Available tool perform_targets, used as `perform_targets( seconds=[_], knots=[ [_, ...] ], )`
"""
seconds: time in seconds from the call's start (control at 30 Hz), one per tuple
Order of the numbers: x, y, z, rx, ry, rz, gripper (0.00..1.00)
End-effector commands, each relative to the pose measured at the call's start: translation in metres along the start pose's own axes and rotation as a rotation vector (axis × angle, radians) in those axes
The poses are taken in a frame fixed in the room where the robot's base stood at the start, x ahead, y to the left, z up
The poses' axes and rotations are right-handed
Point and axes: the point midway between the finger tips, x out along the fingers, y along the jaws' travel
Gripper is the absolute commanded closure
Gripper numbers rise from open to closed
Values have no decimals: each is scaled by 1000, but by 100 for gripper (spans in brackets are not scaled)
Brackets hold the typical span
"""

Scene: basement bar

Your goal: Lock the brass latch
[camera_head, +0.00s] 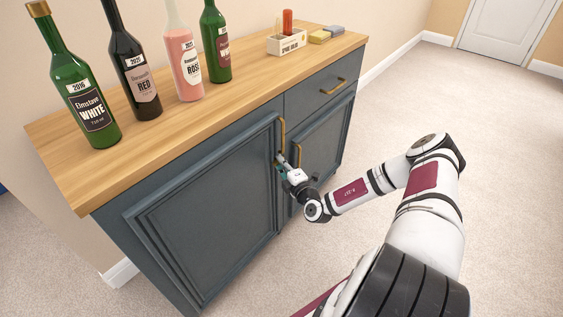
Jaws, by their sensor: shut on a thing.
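My gripper (281,163) is at the front of the blue-grey cabinet (210,190), at the seam between its two doors. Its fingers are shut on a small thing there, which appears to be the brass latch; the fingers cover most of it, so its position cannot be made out. A brass handle (282,134) on the left door stands just above the gripper. Another brass handle (298,156) on the right door is just to its right. Both doors look closed.
On the wooden top (230,100) stand several bottles, including a white wine (85,100) and a rosé (184,60). A small box (287,42) and sponges (325,34) are at the far end. A drawer (325,90) is above the right door. Carpet (440,100) is clear to the right.

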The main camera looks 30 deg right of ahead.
Motion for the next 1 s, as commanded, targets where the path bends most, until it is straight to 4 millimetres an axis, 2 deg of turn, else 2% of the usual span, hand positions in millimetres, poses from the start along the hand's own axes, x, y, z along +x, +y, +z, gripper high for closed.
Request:
perform_targets(
  seconds=[0.4,0.43,0.5,0.83,1.0],
  knots=[
    [-1,-2,-1,8,1,-7,100],
    [-1,-2,-1,8,1,-7,86],
    [0,-2,-1,8,1,-6,70],
    [0,-1,0,1,1,-1,70],
    [1,-2,0,-71,1,30,70]
  ],
)
